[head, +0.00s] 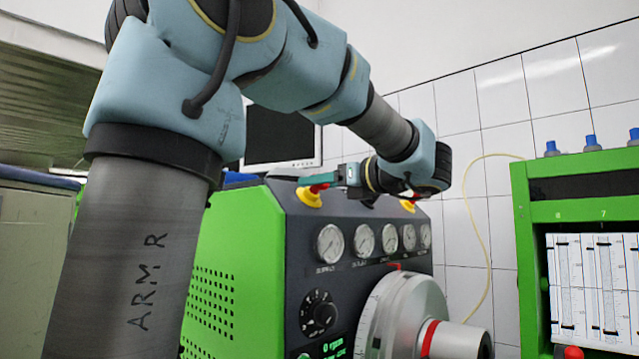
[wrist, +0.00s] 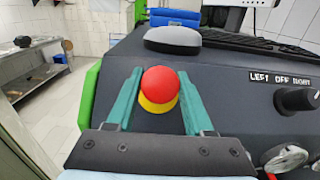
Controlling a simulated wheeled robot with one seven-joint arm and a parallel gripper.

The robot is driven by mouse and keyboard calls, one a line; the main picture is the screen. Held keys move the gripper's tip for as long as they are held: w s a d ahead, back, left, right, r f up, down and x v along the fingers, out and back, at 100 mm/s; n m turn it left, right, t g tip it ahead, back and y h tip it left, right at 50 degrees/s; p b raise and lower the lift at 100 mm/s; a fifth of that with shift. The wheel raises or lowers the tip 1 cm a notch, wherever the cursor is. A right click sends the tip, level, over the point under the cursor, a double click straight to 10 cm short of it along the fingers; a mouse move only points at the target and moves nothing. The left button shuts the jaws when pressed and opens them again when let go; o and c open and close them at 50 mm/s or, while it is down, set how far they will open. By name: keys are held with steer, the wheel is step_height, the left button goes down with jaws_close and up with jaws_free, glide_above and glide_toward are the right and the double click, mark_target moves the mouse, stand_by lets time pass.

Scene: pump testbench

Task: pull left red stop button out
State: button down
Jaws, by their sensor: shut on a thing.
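The left red stop button (head: 318,188) sits on a yellow base (head: 310,198) on the sloped top of the green and dark grey test bench (head: 232,250). The wrist view shows its round red cap (wrist: 160,84) above the yellow ring (wrist: 158,105). My gripper (wrist: 160,76) has one teal finger on each side of the cap and is shut on it. In the head view my gripper (head: 314,181) reaches the button from the right. The exact finger contact is hard to see.
A second button (head: 408,205) with a yellow base is partly behind my arm. Gauges (head: 364,240) and a dark knob (head: 320,313) are on the front panel. A monitor (head: 283,137) stands behind.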

steer(key=shift+s+d+r+p, duration=0.1)
steer(key=shift+d+r+p, duration=0.05)
steer(key=shift+r+p, duration=0.3)
steer(key=shift+s+d+r+p, duration=0.15)
steer(key=shift+s+d+p, duration=0.1)
steer(key=shift+s+p, duration=0.1)
steer(key=shift+c, duration=1.4)
jaws_free()
steer(key=b+v, duration=0.3)
steer(key=v, duration=0.7)
steer(key=shift+s+d, duration=0.25)
steer(key=shift+s, duration=0.05)
